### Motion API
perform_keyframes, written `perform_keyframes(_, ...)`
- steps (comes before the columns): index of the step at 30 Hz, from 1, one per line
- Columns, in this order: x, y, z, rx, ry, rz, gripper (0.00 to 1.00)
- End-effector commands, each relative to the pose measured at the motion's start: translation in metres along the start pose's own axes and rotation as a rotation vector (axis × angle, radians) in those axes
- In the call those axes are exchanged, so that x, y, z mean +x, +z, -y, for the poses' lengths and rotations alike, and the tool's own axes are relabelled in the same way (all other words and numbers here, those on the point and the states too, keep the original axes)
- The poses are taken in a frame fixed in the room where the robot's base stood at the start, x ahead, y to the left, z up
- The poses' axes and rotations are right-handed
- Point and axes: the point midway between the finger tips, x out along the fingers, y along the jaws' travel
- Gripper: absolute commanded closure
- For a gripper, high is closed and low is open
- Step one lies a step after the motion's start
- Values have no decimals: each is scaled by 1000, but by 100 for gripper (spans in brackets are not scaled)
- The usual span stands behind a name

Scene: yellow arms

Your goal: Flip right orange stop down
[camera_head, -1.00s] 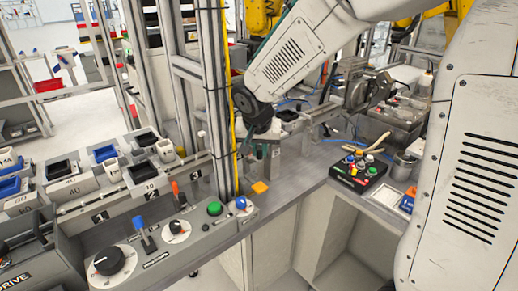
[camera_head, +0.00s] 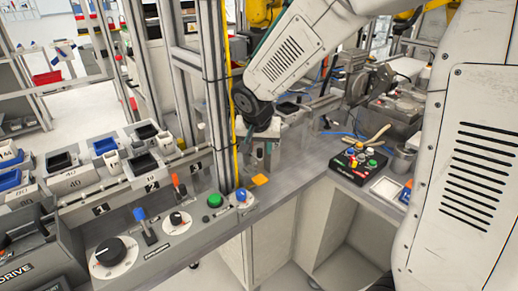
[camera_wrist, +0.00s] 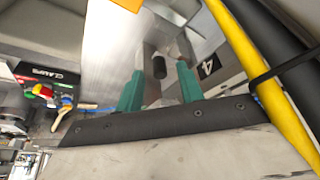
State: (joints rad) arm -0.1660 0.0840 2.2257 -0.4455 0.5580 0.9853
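An orange flat piece (camera_head: 260,179) lies at the bench's front edge in the head view, right of the yellow cable and just below my gripper. It looks like an orange stop, but its hinge cannot be made out. My gripper (camera_head: 264,152) hangs above the bench behind it, partly hidden by my arm. In the wrist view my gripper (camera_wrist: 160,69) has its two green fingers apart. A small dark cylinder (camera_wrist: 159,67) shows in the gap between them, against a grey metal surface; whether it is touched cannot be told.
A metal post with a yellow cable (camera_head: 232,120) stands close left of my gripper; the cable also crosses the wrist view (camera_wrist: 262,70). A control panel (camera_head: 165,240) with levers and knobs is at front left. A black button box (camera_head: 357,161) stands right.

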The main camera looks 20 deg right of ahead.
Motion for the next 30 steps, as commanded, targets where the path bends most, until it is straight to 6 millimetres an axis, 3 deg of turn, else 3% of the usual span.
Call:
perform_keyframes(6, -40, -1, 0, 1, -3, -4, 62)
perform_keyframes(12, -62, 0, 1, -1, -2, -1, 62)
perform_keyframes(30, -65, 1, 0, -26, 2, 3, 62)
